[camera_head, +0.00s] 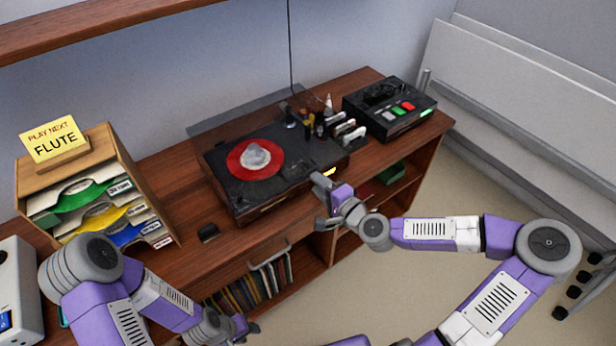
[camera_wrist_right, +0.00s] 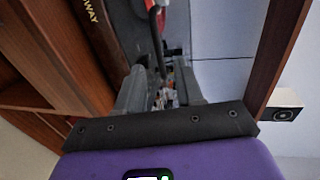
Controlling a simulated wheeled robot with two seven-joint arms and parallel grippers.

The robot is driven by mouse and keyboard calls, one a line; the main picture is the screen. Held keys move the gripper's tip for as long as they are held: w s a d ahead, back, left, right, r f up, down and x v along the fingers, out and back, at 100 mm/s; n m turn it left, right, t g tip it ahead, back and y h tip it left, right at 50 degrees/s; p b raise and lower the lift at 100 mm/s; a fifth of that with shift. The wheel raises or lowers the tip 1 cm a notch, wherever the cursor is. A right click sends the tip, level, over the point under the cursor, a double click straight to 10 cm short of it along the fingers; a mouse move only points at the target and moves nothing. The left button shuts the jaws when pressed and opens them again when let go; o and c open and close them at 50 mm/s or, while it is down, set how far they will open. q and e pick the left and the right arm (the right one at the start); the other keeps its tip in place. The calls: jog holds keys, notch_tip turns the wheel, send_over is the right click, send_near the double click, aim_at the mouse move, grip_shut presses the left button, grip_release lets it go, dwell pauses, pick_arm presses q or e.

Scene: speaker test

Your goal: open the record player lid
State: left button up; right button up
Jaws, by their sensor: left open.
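The black record player (camera_head: 228,192) sits on the wooden cabinet, with a red disc (camera_head: 248,168) and a pale centre on it. A grey, see-through lid (camera_head: 225,118) shows along its back edge and appears raised and tilted back. My right gripper (camera_head: 322,190) is at the player's front right corner; I cannot tell if it touches. In the right wrist view its fingers (camera_wrist_right: 163,92) are apart with nothing clearly held between them. My left gripper (camera_head: 246,330) is open and empty, low in front of the cabinet, away from the player.
Small bottles (camera_head: 308,120) crowd the player's back right, beside a black button box (camera_head: 390,108). A small black object (camera_head: 208,232) lies in front. A shelf (camera_head: 90,25) hangs above.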

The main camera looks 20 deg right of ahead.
jog(key=b+x, duration=0.1)
jog(key=x, duration=0.4)
jog(key=shift+w+a+f, duration=0.1)
jog(key=shift+w+a, duration=0.05)
jog(key=shift+w, duration=0.1)
jog(key=shift+c, duration=0.2)
grip_shut()
dwell(1.1)
